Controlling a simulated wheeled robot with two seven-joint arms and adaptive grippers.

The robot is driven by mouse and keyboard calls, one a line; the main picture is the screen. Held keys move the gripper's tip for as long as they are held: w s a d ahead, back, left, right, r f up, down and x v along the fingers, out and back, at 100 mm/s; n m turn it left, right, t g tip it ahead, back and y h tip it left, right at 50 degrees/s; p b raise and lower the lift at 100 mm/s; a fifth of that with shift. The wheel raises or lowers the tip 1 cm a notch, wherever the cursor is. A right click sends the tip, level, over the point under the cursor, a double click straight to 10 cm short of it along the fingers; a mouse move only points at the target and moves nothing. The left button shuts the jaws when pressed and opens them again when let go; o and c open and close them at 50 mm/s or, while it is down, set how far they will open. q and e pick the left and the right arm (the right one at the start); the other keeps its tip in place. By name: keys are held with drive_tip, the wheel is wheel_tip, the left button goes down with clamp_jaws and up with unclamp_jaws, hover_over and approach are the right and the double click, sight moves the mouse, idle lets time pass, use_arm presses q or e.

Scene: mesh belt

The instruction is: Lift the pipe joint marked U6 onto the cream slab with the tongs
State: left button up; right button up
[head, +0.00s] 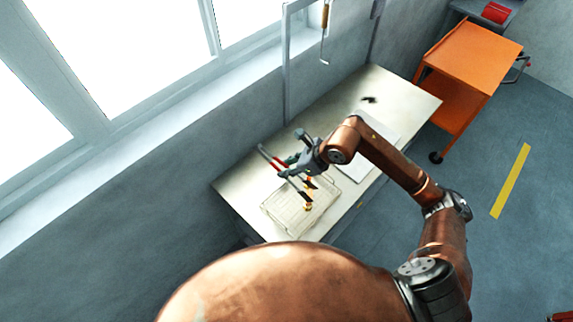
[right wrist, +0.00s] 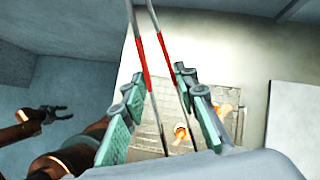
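The tongs (right wrist: 141,62) have two thin metal arms with red grips and stand between the fingers of my right gripper (right wrist: 165,105). In the head view my right gripper (head: 298,163) holds the tongs (head: 268,157) above the mesh belt (head: 277,211). Small golden-copper pipe joints (head: 308,206) are at the mesh under the tongs; one also shows in the right wrist view (right wrist: 181,132). No U6 mark is readable. The pale cream slab (head: 387,128) lies flat on the table, partly behind my right arm. My left gripper (right wrist: 62,113) shows open and empty in the right wrist view.
The pale table (head: 235,186) stands along the wall under the windows. A small dark item (head: 369,99) lies at its far end. An orange cart (head: 472,55) stands beyond, on the right. A rack (head: 287,70) with a hanging tool rises behind the table.

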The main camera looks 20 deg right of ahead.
use_arm(q)
drive_tip(key=f+b, duration=0.2)
drive_tip(key=w+f+b, duration=0.1)
drive_tip(key=f+b, duration=0.2)
drive_tip(key=shift+w+f+b, duration=0.25)
drive_tip(key=shift+f+b, duration=0.15)
use_arm(e)
wheel_tip(320, 180, down, 10)
drive_tip(key=shift+w+f, duration=0.2)
drive_tip(key=shift+w, duration=0.2)
drive_tip(key=shift+c, duration=0.4)
